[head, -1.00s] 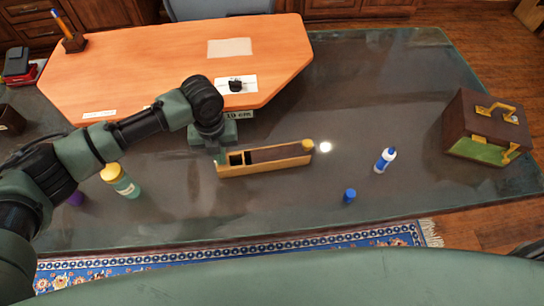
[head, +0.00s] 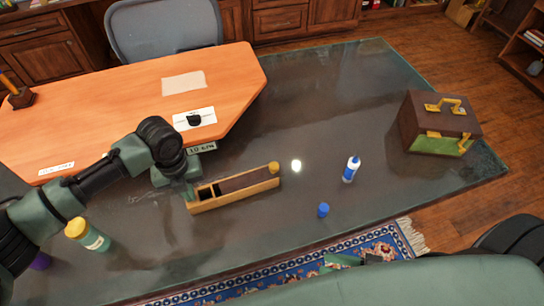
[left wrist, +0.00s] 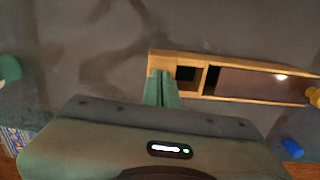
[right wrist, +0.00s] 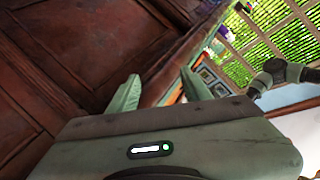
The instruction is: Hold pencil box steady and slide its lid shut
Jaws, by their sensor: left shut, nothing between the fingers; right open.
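The pencil box (head: 236,198) is a long, narrow light-wood box on the dark desk. Its dark brown lid (head: 245,179) covers the middle and right part; two dark openings show at the left end. A round yellow piece (head: 273,168) is at the box's right end. My left gripper (head: 191,192) is shut and empty at the box's left end. In the left wrist view its fingertips (left wrist: 163,75) overlap that end; I cannot tell whether they press on it. My right gripper (right wrist: 160,90) is open and empty, well away from the box.
A yellow-capped green bottle (head: 88,235) is at left. An orange board (head: 120,110) lies behind, a brown case (head: 438,125) at far right. The desk right of the box is mostly clear.

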